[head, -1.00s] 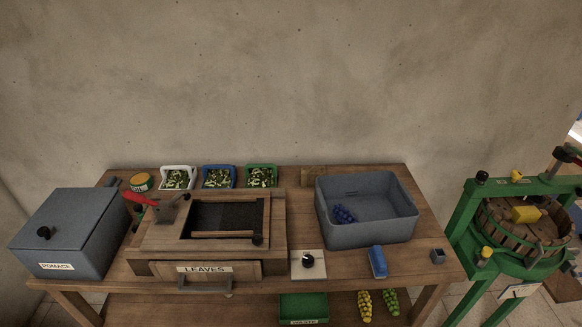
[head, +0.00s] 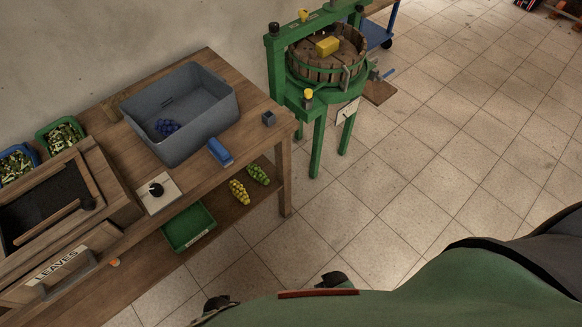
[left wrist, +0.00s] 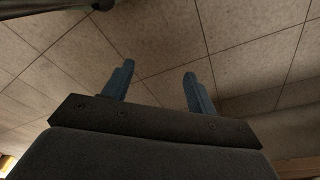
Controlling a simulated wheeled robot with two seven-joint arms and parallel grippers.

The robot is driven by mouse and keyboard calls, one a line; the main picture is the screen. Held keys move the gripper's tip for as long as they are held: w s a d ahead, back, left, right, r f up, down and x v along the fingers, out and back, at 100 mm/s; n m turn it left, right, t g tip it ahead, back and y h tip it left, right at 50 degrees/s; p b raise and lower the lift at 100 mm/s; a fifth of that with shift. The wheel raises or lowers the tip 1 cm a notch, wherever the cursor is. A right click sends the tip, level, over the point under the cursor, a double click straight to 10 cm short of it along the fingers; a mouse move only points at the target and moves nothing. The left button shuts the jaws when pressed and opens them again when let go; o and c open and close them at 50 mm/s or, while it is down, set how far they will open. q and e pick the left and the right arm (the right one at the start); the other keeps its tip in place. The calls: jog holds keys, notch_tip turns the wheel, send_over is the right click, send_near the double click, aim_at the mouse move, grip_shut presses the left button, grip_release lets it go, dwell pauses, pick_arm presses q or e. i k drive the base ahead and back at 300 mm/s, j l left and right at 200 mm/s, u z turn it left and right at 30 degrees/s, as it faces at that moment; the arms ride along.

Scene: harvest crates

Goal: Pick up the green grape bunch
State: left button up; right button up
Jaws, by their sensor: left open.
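The green grape bunch (head: 258,174) lies on the lower shelf of the wooden table, near its right end. A yellow grape bunch (head: 239,192) lies just left of it. In the left wrist view my left gripper (left wrist: 158,75) is open and empty, with only floor tiles between and beyond its blue fingers. No grapes show in that view. My right gripper is not in view.
A green crate (head: 188,227) sits on the same shelf, left of the grapes. The tabletop (head: 198,172) overhangs the shelf and holds a grey bin (head: 205,132) with blue grapes. A green press (head: 315,110) stands at right. The floor in front is clear.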

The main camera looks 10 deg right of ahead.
aim_at(262, 177)
jog(key=l+u, duration=0.2)
jog(key=l, duration=0.8)
jog(key=k+l+u, duration=0.2)
jog(key=l, duration=0.75)
jog(key=i+l, duration=0.05)
jog(key=i, duration=0.05)
